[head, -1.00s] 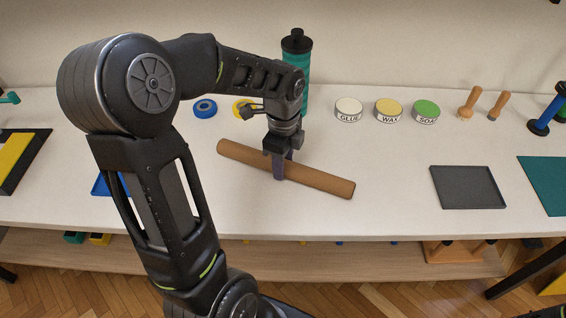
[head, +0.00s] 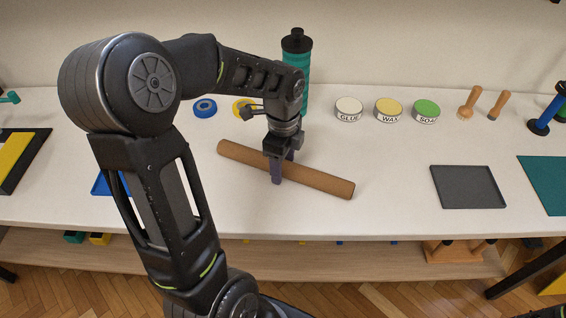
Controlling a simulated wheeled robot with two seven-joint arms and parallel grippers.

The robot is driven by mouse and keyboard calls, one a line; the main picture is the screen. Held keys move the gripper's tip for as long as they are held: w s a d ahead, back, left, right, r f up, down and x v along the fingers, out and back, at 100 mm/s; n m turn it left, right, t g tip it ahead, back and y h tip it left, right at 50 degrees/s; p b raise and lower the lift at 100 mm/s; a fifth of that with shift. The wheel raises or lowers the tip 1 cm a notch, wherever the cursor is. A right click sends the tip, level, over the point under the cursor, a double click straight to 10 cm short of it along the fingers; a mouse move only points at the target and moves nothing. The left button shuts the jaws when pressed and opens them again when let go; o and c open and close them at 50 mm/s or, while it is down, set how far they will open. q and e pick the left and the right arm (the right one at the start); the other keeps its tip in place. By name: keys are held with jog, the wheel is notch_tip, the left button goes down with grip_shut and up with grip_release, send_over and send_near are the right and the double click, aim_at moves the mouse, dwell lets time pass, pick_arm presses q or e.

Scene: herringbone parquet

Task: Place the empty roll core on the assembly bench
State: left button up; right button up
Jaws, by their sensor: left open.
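The empty roll core (head: 322,181), a long brown cardboard tube, lies on the white assembly bench (head: 390,215). It slants from upper left to lower right. My left gripper (head: 277,181) is open and points down at the middle of the tube, with its fingers in front of part of it. I cannot tell whether the fingers touch the tube. My right gripper is not in view.
A teal bottle (head: 296,75) stands close behind my left gripper. Tins labelled GLUE (head: 348,110), WAX (head: 388,111) and SOAP (head: 425,112) stand behind the tube to the right. A dark grey tray (head: 468,187) lies further right. Blue tape (head: 205,107) lies at the back left.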

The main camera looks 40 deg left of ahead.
pick_arm(q)
notch_tip(320, 180, up, 12)
dwell(0.5)
dwell(0.5)
